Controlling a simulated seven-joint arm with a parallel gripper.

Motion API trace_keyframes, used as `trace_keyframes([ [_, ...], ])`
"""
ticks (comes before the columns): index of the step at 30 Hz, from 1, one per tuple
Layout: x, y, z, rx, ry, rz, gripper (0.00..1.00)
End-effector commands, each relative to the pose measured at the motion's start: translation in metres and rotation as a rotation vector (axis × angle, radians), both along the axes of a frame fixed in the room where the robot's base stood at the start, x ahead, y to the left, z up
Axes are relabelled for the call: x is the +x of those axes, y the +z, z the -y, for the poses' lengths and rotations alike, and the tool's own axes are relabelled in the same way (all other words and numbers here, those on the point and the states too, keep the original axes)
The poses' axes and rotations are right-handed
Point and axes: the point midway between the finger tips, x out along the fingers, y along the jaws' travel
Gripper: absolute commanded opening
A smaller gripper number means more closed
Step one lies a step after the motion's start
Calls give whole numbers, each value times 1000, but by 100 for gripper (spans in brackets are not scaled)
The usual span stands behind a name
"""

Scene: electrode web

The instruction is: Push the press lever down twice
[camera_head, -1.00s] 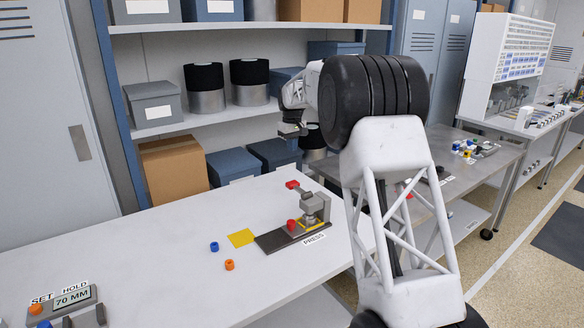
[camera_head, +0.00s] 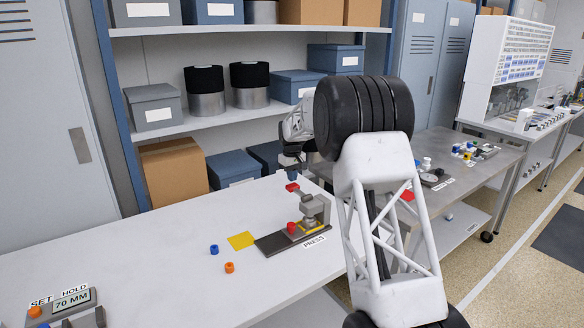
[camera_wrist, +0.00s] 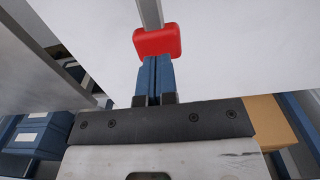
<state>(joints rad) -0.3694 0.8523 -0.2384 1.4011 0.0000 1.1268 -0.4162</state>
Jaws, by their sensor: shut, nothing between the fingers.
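The press (camera_head: 308,218) stands on a dark base plate on the white table, with the label PRESS in front of it. Its lever ends in a red knob (camera_head: 292,187) that points toward the back of the table. In the wrist view the red knob (camera_wrist: 158,41) sits at the tips of my gripper (camera_wrist: 155,60), on a grey lever bar. My gripper (camera_head: 293,178) is shut and empty, with its blue fingers pointing down just above or at the knob. I cannot tell whether they touch. A red piece (camera_head: 292,227) sits on the press base.
A yellow square (camera_head: 241,240), a blue ring (camera_head: 214,249) and an orange ring (camera_head: 229,267) lie left of the press. A display unit (camera_head: 70,302) reading 70 MM is at the front left. Shelves with boxes (camera_head: 155,106) stand behind the table.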

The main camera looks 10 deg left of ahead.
Motion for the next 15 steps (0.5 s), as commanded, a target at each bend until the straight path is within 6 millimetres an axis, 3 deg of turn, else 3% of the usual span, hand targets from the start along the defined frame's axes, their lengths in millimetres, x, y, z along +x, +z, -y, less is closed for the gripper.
trace_keyframes([
  [6, 0, -16, 0, 0, 0, 0, 0],
  [15, 0, -20, 0, 0, 0, 0, 0],
])
